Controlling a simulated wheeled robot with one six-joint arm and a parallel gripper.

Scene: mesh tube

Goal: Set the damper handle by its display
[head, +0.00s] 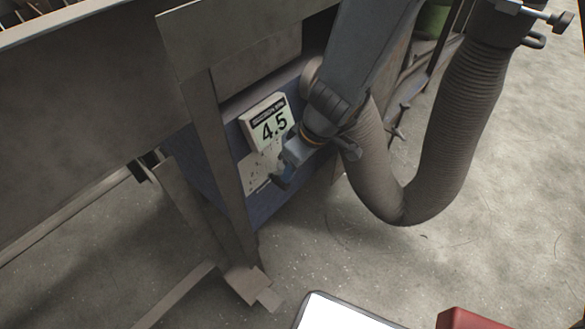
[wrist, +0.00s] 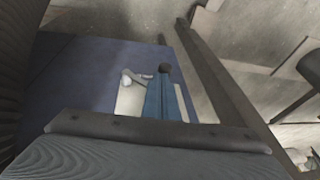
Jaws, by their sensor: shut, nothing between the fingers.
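The display (head: 270,123) is a white box on the blue cabinet's face and reads 4.5; its small header is too blurred to read surely. Below it is a pale marked plate (head: 257,172), also in the wrist view (wrist: 130,101). My gripper (head: 281,182) is in front of the plate's right side and hides part of it. In the wrist view its blue fingers (wrist: 164,76) are together, with no gap showing. A small grey lever (wrist: 132,76), which looks like the damper handle, lies over the plate just left of the fingers. I cannot tell whether they touch.
A ribbed hose (head: 445,130) curves down and up right of the cabinet (head: 279,203). A metal bench leg (head: 222,165) stands close left of the display. A red object (head: 470,319) is at the bottom right. The concrete floor (head: 340,250) is open in front.

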